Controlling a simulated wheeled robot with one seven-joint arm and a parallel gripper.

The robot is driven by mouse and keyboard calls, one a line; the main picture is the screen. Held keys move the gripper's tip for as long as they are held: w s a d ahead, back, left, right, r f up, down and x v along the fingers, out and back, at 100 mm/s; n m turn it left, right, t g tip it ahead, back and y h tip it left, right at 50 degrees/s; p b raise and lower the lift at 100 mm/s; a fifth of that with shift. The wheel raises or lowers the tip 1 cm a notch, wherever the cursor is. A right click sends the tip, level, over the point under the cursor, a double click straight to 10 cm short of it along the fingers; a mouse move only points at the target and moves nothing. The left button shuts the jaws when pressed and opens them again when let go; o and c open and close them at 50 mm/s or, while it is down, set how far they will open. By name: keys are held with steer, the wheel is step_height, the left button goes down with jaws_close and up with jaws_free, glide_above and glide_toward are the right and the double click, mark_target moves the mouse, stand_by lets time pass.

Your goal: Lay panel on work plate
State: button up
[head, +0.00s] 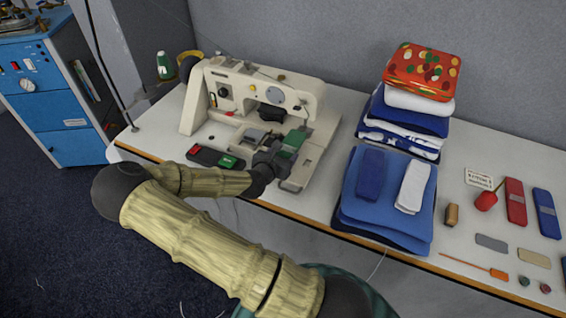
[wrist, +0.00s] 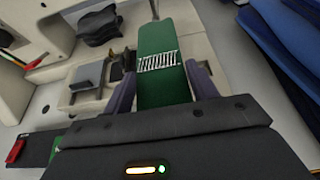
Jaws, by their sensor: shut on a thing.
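My gripper (head: 272,160) is shut on a green panel (head: 293,140) at the front of the cream sewing machine (head: 252,92). In the wrist view, the panel (wrist: 165,38) points away from me between the two purple-grey fingers of my gripper (wrist: 162,85), with a band of white stitch-like lines across it. The pale work plate (head: 303,172) lies at the machine's front right, partly hidden by my gripper and the panel. The panel appears over or beside the plate; I cannot tell whether they touch. Grey machine parts (wrist: 88,80) show left of the panel.
A dark switch box (head: 204,156) with red and green buttons lies left of my gripper. Folded blue cloths (head: 385,215) and a taller cloth stack (head: 415,105) stand to the right. Small tools and coloured pieces, including a red one (head: 515,200), cover the right end.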

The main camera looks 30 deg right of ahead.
steer(key=shift+f, duration=1.75)
steer(key=shift+f, duration=0.1)
steer(key=o, duration=1)
steer(key=v, duration=1.2)
